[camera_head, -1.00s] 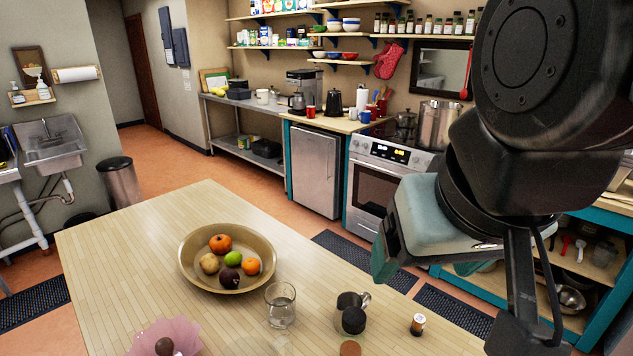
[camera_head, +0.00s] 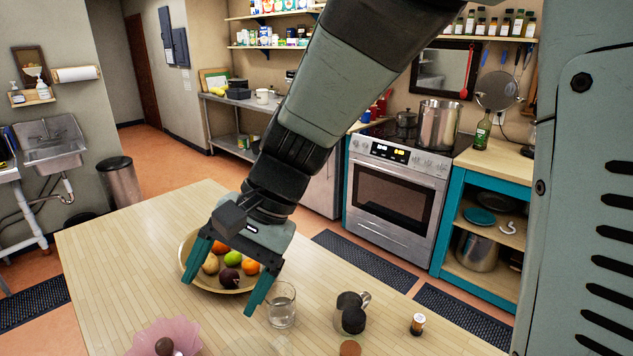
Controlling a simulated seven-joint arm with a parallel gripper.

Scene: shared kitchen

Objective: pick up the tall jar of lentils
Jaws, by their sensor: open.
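I cannot make out a tall jar of lentils for certain. A round brown top (camera_head: 350,348) shows at the bottom edge of the picture, on the near part of the table; its lower part is cut off, so I cannot tell what it belongs to. My gripper (camera_head: 223,293) is open, fingers pointing down, in front of the fruit bowl in the picture. No object is seen held between its fingers. A clear glass (camera_head: 281,307) stands just right of the right fingertip.
The table's left part is clear.

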